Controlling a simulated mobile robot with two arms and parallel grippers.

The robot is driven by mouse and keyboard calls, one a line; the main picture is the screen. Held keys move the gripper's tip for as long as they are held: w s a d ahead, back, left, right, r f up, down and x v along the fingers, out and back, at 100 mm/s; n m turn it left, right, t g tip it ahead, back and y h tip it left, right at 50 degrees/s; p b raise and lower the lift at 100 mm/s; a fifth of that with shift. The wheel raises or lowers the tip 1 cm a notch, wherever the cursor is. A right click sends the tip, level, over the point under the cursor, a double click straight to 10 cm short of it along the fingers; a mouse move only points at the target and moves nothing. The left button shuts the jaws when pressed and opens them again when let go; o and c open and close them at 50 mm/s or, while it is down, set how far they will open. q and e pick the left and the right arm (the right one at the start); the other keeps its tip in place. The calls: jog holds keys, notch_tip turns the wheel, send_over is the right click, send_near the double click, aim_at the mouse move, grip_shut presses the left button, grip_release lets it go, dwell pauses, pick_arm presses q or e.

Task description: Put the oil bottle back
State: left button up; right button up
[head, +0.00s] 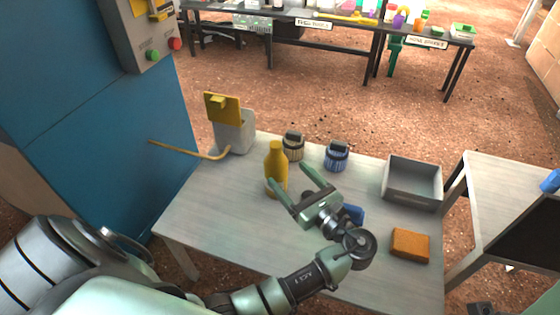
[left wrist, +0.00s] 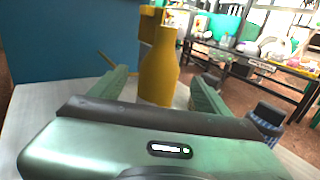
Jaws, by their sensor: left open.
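The oil bottle (head: 276,165) is yellow and stands upright on the grey table (head: 200,215), left of the table's middle. A pale ring shows around its base in the head view. My left gripper (head: 292,190) is open, with its fingers pointing toward the bottle from the right and front. In the left wrist view the bottle (left wrist: 160,72) shows between the two spread fingers of the left gripper (left wrist: 160,92), somewhat beyond them. I cannot tell whether a finger touches it. My right gripper is not in view.
Two ribbed round containers, one tan (head: 293,149) and one blue (head: 336,156), stand behind the bottle. A grey stand with a yellow plate (head: 222,108) is at the back left. A grey tray (head: 412,182) and an orange block (head: 410,245) are on the right.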

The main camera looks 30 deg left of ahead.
pick_arm(q)
jog(key=shift+p+v, duration=0.4)
jog(key=shift+v, duration=1.95)
